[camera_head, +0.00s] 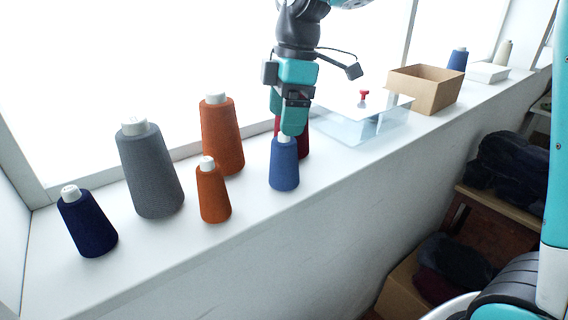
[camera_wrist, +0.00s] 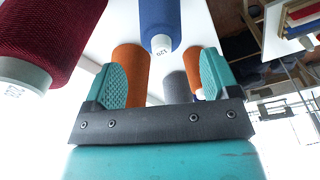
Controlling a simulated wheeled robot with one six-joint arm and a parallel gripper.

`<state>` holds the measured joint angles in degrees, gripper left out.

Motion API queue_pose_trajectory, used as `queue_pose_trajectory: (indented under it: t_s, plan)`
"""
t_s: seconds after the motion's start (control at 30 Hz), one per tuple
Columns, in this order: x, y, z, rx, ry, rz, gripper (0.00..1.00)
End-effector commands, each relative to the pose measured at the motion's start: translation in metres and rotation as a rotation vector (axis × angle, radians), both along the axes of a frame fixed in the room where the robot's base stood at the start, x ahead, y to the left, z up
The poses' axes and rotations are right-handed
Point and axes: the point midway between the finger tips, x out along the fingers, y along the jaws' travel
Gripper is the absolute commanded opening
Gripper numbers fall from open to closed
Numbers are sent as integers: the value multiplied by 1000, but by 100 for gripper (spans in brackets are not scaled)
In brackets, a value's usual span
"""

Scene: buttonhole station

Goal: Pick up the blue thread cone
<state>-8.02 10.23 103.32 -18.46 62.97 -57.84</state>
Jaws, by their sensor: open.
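The blue thread cone (camera_head: 284,168) stands upright on the white sill, its pale tip partly covered by my gripper in the head view. My gripper (camera_head: 293,126) is over its top, pointing down. In the wrist view my gripper (camera_wrist: 160,82) is open, with two teal padded fingers wide apart and nothing between the pads that I can see held. The blue cone (camera_wrist: 160,18) shows there at the top middle, its numbered white tip just beyond the gap between the fingertips. I cannot tell if the fingers touch it.
A dark red cone (camera_head: 303,140) stands close behind the blue one. Orange cones (camera_head: 222,135) (camera_head: 213,193), a grey cone (camera_head: 152,172) and a navy cone (camera_head: 88,224) stand left. A clear box (camera_head: 356,126), a cardboard box (camera_head: 424,90) and another blue cone (camera_head: 458,59) are right.

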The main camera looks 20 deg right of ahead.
Motion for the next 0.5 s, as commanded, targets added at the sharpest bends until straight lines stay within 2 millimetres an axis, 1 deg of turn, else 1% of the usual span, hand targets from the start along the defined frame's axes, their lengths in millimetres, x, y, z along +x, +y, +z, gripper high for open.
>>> queue_pose_trajectory:
  t_s: [0.23, 0.37, 0.4, 0.5]
  plan:
    - [-1, 2, -17, 0, 4, 1, 81]
    - [-3, 4, -37, -2, 5, 1, 81]
    - [-2, 5, -45, -1, 5, 1, 81]
    - [-1, 6, -55, -1, 3, 0, 81]
